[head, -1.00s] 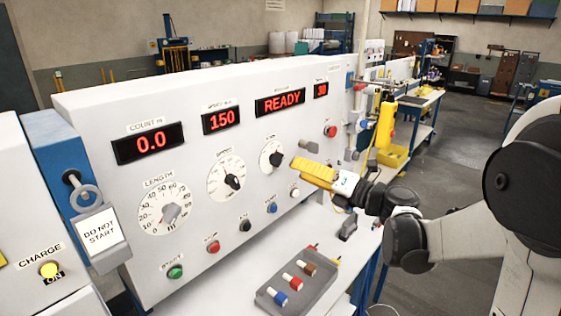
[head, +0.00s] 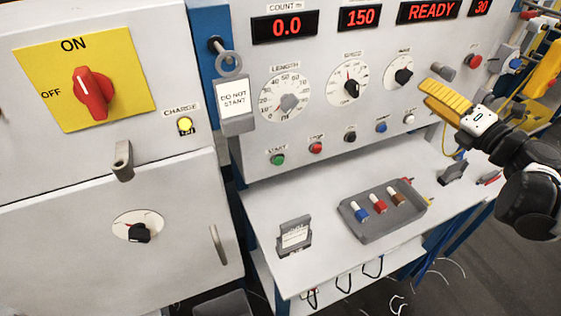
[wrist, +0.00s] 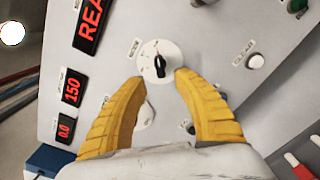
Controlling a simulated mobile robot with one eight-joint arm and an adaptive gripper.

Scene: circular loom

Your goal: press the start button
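The green start button (head: 277,159), labelled START, is at the lower left of the white control panel (head: 300,125) in the head view. A red stop button (head: 316,147) is just right of it. My gripper (head: 432,96) is in front of the panel's right part, well to the right of the start button. In the wrist view its two yellow fingers (wrist: 160,85) are spread apart with nothing between them. A dial with a black knob (wrist: 160,66) shows beyond the fingertips. I cannot make out the start button in the wrist view.
A "DO NOT START" tag (head: 235,97) hangs from a lock on the blue post left of the panel. A red switch (head: 93,93) points to ON. The display reads READY (head: 428,11). A grey tray (head: 385,219) with several coloured pieces and a small sign (head: 294,237) are on the bench.

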